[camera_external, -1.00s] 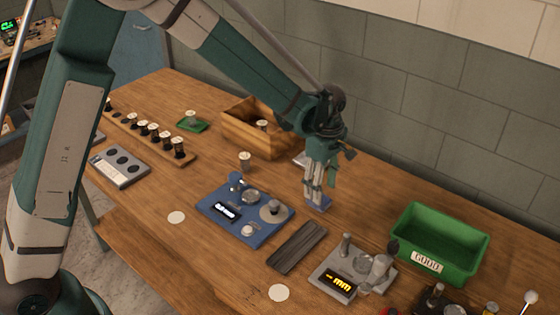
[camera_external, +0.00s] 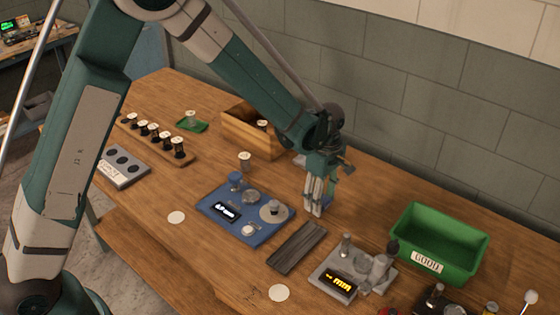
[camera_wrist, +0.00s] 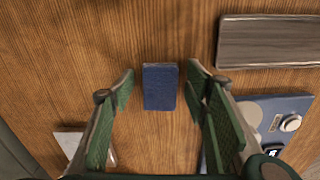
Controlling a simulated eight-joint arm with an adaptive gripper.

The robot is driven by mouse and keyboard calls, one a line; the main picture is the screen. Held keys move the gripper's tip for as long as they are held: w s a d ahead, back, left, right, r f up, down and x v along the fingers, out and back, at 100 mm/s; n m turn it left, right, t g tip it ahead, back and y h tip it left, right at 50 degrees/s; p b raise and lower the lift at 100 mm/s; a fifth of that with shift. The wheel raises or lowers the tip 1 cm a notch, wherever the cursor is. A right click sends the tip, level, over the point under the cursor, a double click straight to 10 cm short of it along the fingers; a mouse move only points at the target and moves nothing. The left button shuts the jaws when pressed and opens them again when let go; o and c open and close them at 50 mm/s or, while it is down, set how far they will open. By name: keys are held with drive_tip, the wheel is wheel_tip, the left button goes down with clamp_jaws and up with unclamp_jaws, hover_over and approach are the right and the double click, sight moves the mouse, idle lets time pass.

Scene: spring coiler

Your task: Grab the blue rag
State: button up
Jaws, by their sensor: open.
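The blue rag (camera_wrist: 160,87) is a small folded dark blue rectangle lying on the wooden table in the wrist view. It sits between my two green-padded fingers, with bare wood showing on both sides of it. My gripper (camera_external: 315,211) is open and points down over the rag in the external view. There the fingers hide most of the rag. I cannot tell exactly how far the fingertips are above the table.
A blue device (camera_external: 244,215) with a display stands left of my gripper. A dark grey slatted strip (camera_external: 297,247) lies in front. A grey gauge (camera_external: 350,275) and green bin (camera_external: 440,240) stand to the right. A wooden box (camera_external: 252,135) is behind left.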

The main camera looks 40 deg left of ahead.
drive_tip(key=shift+c, duration=0.6)
drive_tip(key=c, duration=0.7)
drive_tip(key=shift+r, duration=0.15)
drive_tip(key=shift+r, duration=4.9)
